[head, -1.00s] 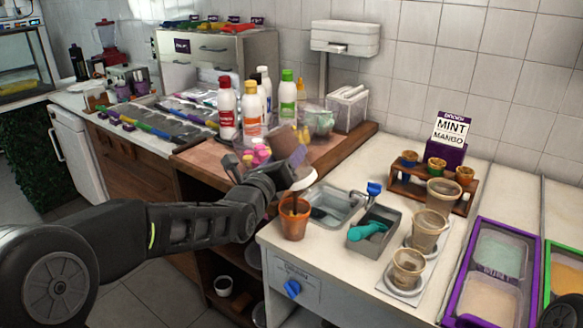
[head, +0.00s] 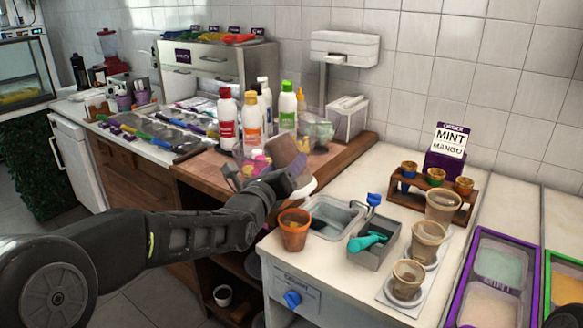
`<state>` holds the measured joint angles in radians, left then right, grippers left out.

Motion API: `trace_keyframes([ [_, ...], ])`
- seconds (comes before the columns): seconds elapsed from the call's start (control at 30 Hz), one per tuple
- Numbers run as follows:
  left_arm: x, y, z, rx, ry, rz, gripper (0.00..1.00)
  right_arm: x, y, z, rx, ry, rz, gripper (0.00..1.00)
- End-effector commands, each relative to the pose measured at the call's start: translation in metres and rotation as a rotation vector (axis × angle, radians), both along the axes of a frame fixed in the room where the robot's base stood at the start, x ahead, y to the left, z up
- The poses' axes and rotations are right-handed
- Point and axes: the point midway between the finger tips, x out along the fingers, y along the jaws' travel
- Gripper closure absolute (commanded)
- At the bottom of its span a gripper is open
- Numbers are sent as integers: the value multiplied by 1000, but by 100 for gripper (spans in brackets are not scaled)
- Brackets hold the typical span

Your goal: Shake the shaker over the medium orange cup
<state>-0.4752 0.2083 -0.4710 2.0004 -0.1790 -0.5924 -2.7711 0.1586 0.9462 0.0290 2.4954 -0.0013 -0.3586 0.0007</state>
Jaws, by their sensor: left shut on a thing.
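My left gripper (head: 276,177) is shut on the shaker (head: 286,157). The shaker has a brown body and a white end (head: 306,189) that points down; it is tilted. It is held in the air above and behind the orange cup (head: 294,235), which stands upright on the near left corner of the white counter. The contents of the orange cup are hard to make out. Part of the shaker is hidden by my gripper.
A small sink (head: 332,216) and a grey bin with a teal scoop (head: 368,240) are right of the orange cup. Clear cups (head: 427,241) stand farther right, before a wooden cone rack (head: 430,196). Bottles (head: 252,124) stand behind the shaker.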

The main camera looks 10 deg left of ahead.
Motion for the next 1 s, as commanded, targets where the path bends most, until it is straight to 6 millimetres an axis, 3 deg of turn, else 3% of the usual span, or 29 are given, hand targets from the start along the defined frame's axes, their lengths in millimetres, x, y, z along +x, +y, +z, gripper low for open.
trace_keyframes([
  [0.1,0,0,14,-2,-4,0,95,0,0,10,0,0,0,57],
  [1.0,0,0,74,-1,-3,0,95,-1,0,57,0,3,1,57],
])
